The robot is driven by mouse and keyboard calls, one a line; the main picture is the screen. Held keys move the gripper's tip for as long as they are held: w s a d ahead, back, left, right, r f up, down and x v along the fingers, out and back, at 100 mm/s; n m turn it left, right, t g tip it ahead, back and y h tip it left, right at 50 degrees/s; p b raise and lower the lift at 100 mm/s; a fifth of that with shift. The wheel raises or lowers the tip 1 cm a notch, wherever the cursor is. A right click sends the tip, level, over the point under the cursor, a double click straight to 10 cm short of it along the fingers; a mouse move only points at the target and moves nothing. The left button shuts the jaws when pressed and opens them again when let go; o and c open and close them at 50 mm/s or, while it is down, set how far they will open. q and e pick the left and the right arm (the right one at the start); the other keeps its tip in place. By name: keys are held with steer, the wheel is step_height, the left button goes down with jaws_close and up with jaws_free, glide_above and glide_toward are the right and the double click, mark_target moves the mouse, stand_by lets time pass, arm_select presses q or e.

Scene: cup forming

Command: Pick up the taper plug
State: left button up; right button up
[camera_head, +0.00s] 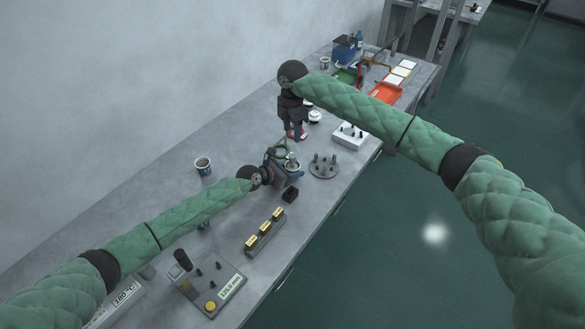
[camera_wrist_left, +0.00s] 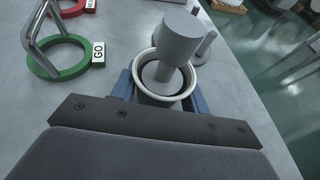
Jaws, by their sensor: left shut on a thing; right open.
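The grey stepped plug (camera_wrist_left: 178,48), which I take as the taper plug, stands in a white-rimmed cup (camera_wrist_left: 146,84) in the left wrist view. Its wide top is up and its narrower lower part goes down into the cup; its lower end is hidden. My left gripper (camera_wrist_left: 162,95) is shut on the cup, with a blue finger on each side. In the head view the left gripper (camera_head: 284,169) and the cup (camera_head: 295,171) are low over the table. My right gripper (camera_head: 296,130) is open, beyond the left one, pointing down near the red ring.
A green GO ring gauge (camera_wrist_left: 57,70) and a red ring gauge (camera_wrist_left: 68,9) lie left of the cup. A round plate with pins (camera_head: 323,170) is to the right. Another cup (camera_head: 203,165) stands left.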

mark_target(292, 156)
step_height(292, 156, down, 7)
steer(key=m, duration=0.4)
steer(key=shift+s+d, duration=0.1)
steer(key=shift+s+f, duration=0.2)
steer(key=shift+f, duration=1.05)
steer(key=shift+s+f, duration=0.15)
steer(key=shift+f, duration=1.1)
jaws_close()
